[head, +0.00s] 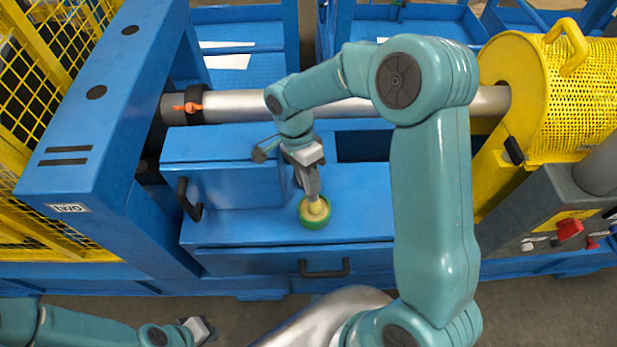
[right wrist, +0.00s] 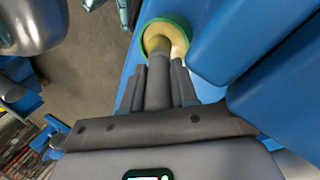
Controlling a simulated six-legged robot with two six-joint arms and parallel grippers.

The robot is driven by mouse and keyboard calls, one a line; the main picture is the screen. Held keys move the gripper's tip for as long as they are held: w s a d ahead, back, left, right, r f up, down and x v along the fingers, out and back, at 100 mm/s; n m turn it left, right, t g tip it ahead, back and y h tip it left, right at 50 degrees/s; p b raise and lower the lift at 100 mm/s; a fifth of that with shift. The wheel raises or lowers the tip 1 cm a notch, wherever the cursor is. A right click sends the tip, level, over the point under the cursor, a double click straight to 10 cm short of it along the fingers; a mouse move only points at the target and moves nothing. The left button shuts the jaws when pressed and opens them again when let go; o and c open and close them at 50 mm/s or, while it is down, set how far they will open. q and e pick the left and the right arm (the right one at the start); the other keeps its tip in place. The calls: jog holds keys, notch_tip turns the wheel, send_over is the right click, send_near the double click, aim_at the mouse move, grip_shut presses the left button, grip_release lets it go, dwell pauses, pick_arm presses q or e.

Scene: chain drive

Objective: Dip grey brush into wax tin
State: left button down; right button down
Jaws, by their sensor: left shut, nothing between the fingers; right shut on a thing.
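The wax tin (head: 304,223) is a round green tin with pale yellow wax, standing open on the blue ledge. It also shows at the top of the right wrist view (right wrist: 147,38). My right gripper (head: 311,188) is above the tin, shut on the grey brush (right wrist: 158,85). The brush points down, and its far end lies inside the tin's rim in both views. I cannot tell how deep it sits in the wax, and the bristles are hidden. My left gripper (head: 208,329) is shut and empty at the bottom edge of the head view, away from the tin.
A blue box with a black handle (head: 189,200) stands left of the tin, close beside my right gripper. A drawer handle (head: 324,269) is below. A steel shaft (head: 240,106) with an orange-tabbed collar runs behind. A yellow mesh guard (head: 585,95) stands right. The ledge right of the tin is clear.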

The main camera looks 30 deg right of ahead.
jog(key=shift+r+p, duration=2.5)
jog(key=shift+r, duration=1.05)
jog(key=shift+f, duration=0.1)
